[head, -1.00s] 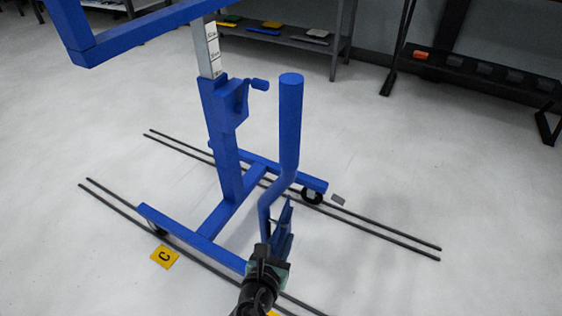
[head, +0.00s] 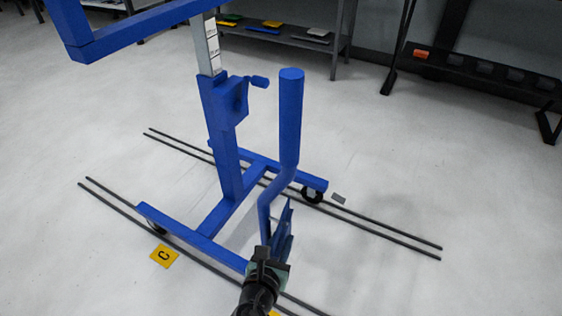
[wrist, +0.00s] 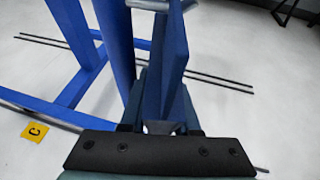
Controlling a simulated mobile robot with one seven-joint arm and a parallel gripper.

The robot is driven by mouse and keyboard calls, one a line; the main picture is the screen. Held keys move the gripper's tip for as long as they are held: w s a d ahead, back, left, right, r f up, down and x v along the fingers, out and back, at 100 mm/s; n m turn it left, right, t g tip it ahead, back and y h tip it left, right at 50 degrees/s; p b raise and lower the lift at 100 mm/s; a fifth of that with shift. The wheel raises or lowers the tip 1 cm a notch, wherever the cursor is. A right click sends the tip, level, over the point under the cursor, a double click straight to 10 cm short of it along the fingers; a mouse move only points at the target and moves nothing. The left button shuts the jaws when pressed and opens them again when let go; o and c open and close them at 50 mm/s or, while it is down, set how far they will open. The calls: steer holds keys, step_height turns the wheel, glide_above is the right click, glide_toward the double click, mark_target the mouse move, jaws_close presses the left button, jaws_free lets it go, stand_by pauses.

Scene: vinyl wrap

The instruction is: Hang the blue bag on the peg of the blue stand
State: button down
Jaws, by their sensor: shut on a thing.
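The blue stand (head: 222,130) rises from a wheeled base, with a pale scale strip and a side crank on its post. A thick blue bent post (head: 290,120) stands nearer to me; I cannot tell how it joins the stand or whether it is the peg. My gripper (head: 270,256) is shut on a flat blue piece, seemingly the blue bag (head: 284,232), close to the lower end of that post. In the wrist view the bag (wrist: 172,65) stands upright between the fingers, right of the bent post (wrist: 116,40). Contact with the post cannot be told.
Dark rails (head: 385,238) run along the pale floor under the stand. A yellow C marker (head: 164,256) lies at left. A grey shelf (head: 290,40) and a dark rack (head: 480,72) stand at the back.

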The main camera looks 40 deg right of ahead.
steer(key=c, duration=0.6)
jaws_free()
steer(key=shift+r, duration=0.1)
steer(key=shift+o, duration=0.2)
steer(key=shift+w, duration=0.1)
steer(key=shift+a, duration=0.1)
steer(key=shift+s+a+r+p, duration=0.2)
steer(key=shift+a+p, duration=0.2)
steer(key=shift+a, duration=0.1)
steer(key=p+v, duration=0.5)
steer(key=v, duration=0.6)
steer(key=shift+s+p, duration=0.35)
steer(key=shift+s, duration=0.2)
